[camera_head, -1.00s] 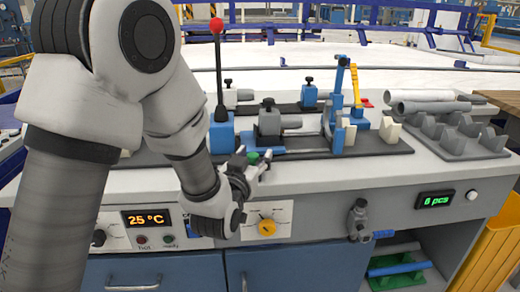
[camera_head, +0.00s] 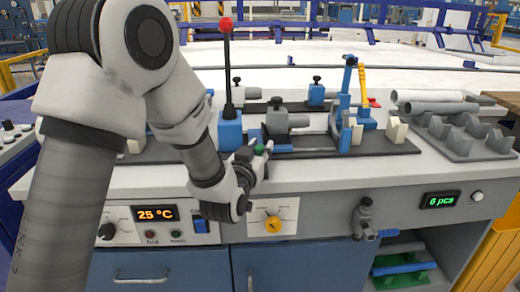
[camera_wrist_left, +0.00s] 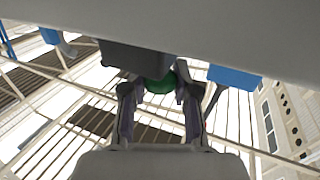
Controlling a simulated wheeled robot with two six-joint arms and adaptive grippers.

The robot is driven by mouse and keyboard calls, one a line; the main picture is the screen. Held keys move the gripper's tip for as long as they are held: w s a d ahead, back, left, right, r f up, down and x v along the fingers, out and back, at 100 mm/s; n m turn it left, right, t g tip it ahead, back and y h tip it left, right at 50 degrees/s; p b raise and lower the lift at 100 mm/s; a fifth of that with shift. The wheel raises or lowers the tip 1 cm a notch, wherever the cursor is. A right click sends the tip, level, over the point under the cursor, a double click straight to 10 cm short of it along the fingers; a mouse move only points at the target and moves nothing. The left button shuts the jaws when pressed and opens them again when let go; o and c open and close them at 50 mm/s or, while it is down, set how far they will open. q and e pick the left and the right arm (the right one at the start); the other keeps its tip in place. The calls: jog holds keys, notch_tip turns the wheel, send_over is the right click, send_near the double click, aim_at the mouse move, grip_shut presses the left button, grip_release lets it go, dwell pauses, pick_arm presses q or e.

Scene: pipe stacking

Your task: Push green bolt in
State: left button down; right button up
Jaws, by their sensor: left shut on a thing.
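The green bolt (camera_head: 259,149) sits at the front edge of the bench, left of centre, beside the blue base of the red-knobbed lever. My left gripper (camera_head: 262,155) is at it, reaching in from the left. In the left wrist view, the round green bolt (camera_wrist_left: 160,83) shows between the two fingertips of my left gripper (camera_wrist_left: 158,95), which is shut on it. A dark grey block (camera_wrist_left: 140,60) just beyond the fingertips hides part of the bolt. How far in the bolt sits cannot be told. My right gripper is not in view.
The lever with a red knob (camera_head: 226,24) rises close to my left wrist. A grey clamp (camera_head: 277,118) and a blue upright (camera_head: 345,100) stand behind the bolt. Pipes (camera_head: 432,100) lie on a grey rack at right. A yellow dial (camera_head: 273,223) is below.

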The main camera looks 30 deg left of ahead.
aim_at(257, 152)
pick_arm(q)
jog(key=c, duration=1)
grip_release()
jog(key=shift+w+r, duration=0.1)
jog(key=shift+w, duration=0.05)
jog(key=shift+o, duration=0.6)
jog(key=shift+w+a+f, duration=0.15)
jog(key=shift+f, duration=0.05)
jog(key=shift+r, duration=0.1)
jog(key=s, duration=0.5)
jog(key=s+d, duration=0.1)
jog(key=s, duration=0.1)
jog(key=shift+s+d, duration=0.1)
jog(key=shift+s, duration=0.15)
